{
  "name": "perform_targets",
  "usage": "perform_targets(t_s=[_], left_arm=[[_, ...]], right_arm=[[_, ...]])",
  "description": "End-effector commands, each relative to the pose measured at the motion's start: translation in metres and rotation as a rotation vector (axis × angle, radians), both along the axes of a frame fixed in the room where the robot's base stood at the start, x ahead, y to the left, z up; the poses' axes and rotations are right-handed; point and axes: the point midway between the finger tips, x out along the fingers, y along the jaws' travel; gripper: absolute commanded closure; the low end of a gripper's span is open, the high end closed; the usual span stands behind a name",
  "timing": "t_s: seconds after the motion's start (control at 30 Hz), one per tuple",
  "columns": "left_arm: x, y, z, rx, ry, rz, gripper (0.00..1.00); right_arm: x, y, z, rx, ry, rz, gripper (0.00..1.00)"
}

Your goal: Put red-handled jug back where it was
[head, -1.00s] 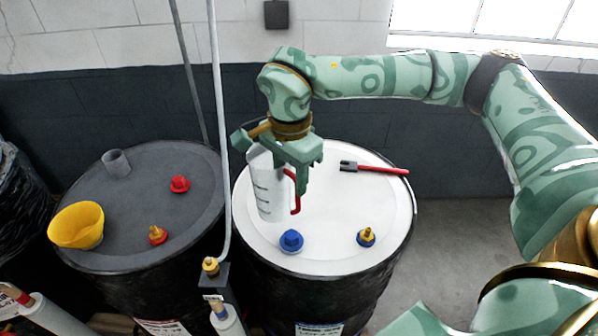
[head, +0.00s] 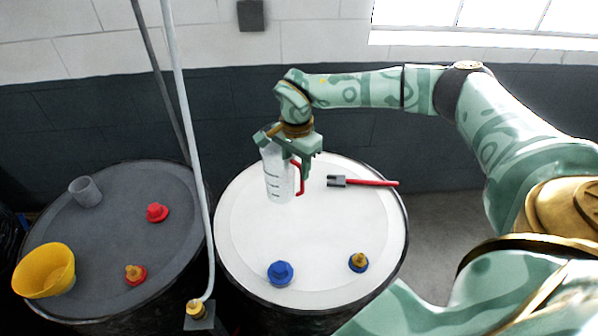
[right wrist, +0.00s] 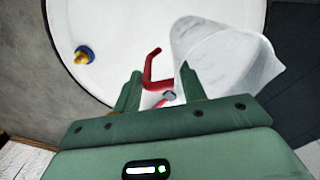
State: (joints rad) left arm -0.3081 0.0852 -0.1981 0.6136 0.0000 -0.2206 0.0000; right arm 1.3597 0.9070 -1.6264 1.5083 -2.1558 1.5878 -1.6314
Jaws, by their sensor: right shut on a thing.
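The clear jug with the red handle (head: 279,181) is held upright over the back half of the white drum lid (head: 318,235). I cannot tell whether its base touches the lid. My right gripper (head: 298,160) comes down from above at the handle side and is shut on the jug's red handle. In the right wrist view the fingers (right wrist: 160,88) are around the red handle (right wrist: 151,70), and the jug's body (right wrist: 225,58) is to their right. My left gripper is not in view.
On the white lid are a red-handled tool (head: 365,183), a blue cap (head: 281,273) and a blue-and-yellow cap (head: 359,262). A thin grey pipe (head: 190,130) rises left of it. The grey drum lid (head: 110,235) holds a yellow funnel (head: 45,270), a grey cup (head: 86,191) and red caps (head: 157,212).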

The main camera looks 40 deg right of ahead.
Motion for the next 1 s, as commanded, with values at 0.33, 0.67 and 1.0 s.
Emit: perform_targets(t_s=[0.33, 0.67, 1.0], left_arm=[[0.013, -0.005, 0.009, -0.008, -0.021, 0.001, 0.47], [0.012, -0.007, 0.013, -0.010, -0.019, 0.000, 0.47], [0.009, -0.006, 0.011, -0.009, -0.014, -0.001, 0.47]], right_arm=[[0.012, -0.019, -0.038, 0.000, 0.003, 0.002, 1.00], [0.013, -0.019, -0.058, 0.000, -0.002, 0.001, 1.00], [0.012, -0.019, -0.061, 0.001, -0.001, 0.001, 0.37]])
